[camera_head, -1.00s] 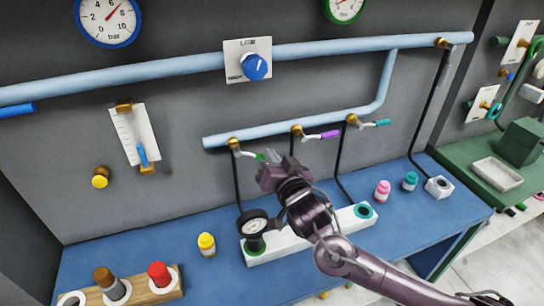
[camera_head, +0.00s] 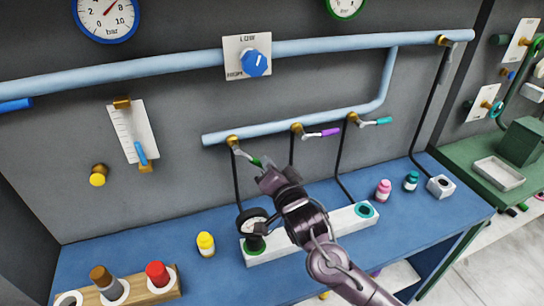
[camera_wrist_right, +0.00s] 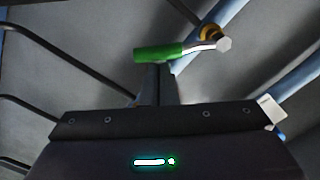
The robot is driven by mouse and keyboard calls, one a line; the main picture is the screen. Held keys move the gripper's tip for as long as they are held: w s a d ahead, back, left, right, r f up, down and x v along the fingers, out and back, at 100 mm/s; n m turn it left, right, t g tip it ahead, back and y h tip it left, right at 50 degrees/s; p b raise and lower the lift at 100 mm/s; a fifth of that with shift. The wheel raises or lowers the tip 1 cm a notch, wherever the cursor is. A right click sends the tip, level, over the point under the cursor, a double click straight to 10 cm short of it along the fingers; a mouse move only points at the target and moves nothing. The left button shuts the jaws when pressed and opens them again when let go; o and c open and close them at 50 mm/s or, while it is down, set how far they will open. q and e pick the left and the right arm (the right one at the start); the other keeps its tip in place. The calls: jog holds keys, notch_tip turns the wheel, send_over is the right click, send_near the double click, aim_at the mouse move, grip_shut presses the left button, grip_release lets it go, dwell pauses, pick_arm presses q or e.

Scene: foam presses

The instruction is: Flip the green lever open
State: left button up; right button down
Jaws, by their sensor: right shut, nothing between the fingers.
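The green lever (camera_head: 251,159) hangs from a brass valve under the lower light-blue pipe. In the head view it slants down to the right, more steeply than the purple lever. In the right wrist view the green lever (camera_wrist_right: 160,53) lies across the tips of my right gripper, with its silver end on the brass valve. My right gripper (camera_head: 265,174) is shut and empty, its tips at or touching the lever's green grip. Exact contact is hard to tell. My left gripper is not in view.
The purple lever (camera_head: 323,133) and teal lever (camera_head: 377,121) are to the right on the same pipe. Below stands a white block (camera_head: 318,230) with green and teal ports and a black gauge (camera_head: 252,222). Small bottles stand on the blue bench (camera_head: 200,270).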

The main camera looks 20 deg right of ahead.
jog(key=shift+a+f+m+b, duration=0.4)
jog(key=shift+a+f+m, duration=0.45)
jog(key=shift+f+m, duration=0.4)
jog(key=shift+r, duration=0.1)
jog(key=shift+r, duration=0.1)
